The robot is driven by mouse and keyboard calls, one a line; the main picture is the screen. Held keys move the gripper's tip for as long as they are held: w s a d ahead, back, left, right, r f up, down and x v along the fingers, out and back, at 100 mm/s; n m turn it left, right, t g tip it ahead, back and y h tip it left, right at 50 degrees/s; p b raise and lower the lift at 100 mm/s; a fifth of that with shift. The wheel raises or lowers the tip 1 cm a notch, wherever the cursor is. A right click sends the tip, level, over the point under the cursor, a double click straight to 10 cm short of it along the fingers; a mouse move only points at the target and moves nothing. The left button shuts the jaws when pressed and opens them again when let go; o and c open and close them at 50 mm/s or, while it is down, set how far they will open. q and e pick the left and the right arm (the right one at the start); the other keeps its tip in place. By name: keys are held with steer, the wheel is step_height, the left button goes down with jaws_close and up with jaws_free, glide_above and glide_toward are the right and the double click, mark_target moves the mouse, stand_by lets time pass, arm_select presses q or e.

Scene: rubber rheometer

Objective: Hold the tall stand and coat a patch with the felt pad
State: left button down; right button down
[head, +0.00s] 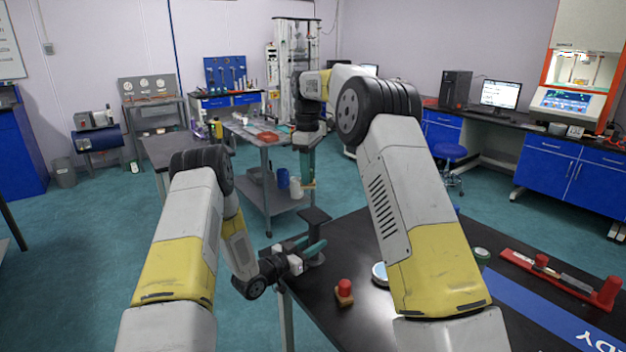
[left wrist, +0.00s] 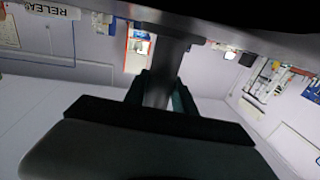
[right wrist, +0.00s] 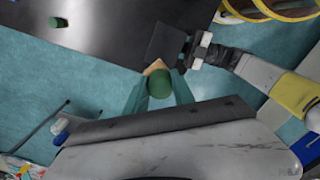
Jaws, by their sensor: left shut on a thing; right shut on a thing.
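The tall stand (head: 314,232) is dark, with a flat square top plate, at the near left corner of the black table. My left gripper (head: 310,251) is shut on its post, which shows between the fingers in the left wrist view (left wrist: 161,88). My right gripper (head: 307,168) is shut on a green-handled tool with a tan end, apparently the felt pad (right wrist: 154,68). In the head view it hangs above and beyond the stand, apart from it. In the right wrist view the tan end overlaps the edge of the stand's plate (right wrist: 166,44); contact cannot be told. No coated patch can be made out.
A grey cart (head: 262,138) stands beyond, across open floor.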

steer(key=shift+w+a+f, duration=0.1)
steer(key=shift+w+a, duration=0.05)
steer(key=shift+w, duration=0.1)
steer(key=shift+f, duration=3.9)
steer(key=shift+s+d+r, duration=0.1)
steer(key=shift+s+d, duration=0.15)
steer(key=shift+s, duration=0.05)
steer(key=shift+s+d, duration=0.65)
steer(key=shift+s, duration=0.25)
steer(key=shift+s+d, duration=0.65)
steer(key=shift+s, duration=0.3)
steer(key=shift+s+d, duration=0.65)
steer(key=shift+s, duration=0.25)
steer(key=shift+w+a, duration=0.75)
steer(key=shift+w, duration=0.25)
steer(key=shift+w+a, duration=0.75)
steer(key=shift+w, duration=0.3)
steer(key=shift+w+a, duration=0.75)
steer(key=shift+w, duration=0.25)
steer(key=shift+r, duration=4)
arm_select(q)
steer(key=c, duration=0.9)
jaws_free()
steer(key=shift+c, duration=0.2)
steer(key=shift+a, duration=0.1)
